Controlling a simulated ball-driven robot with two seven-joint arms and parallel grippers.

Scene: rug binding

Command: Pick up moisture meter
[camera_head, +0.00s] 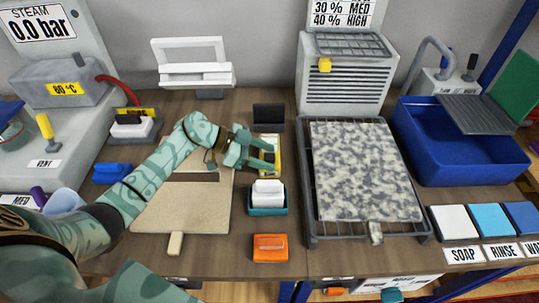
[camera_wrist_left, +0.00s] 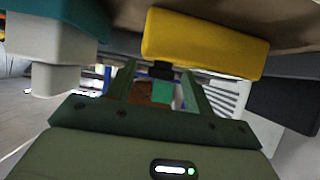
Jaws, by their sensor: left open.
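The moisture meter appears to be the yellow device (camera_head: 277,142) lying on the bench in front of a small dark block. In the left wrist view, a yellow body (camera_wrist_left: 205,42) fills the upper middle, just beyond the fingers. My left gripper (camera_head: 266,154) reaches in from the left, its fingers over the yellow device and partly hiding it. It also shows in the left wrist view (camera_wrist_left: 160,92), with its fingers apart. I cannot tell whether the fingers touch the device. My right gripper is not in view.
A dark block (camera_head: 268,114) stands behind. A speckled rug (camera_head: 365,170) lies on a rack to the right. A beige mat (camera_head: 190,212) lies under my arm.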

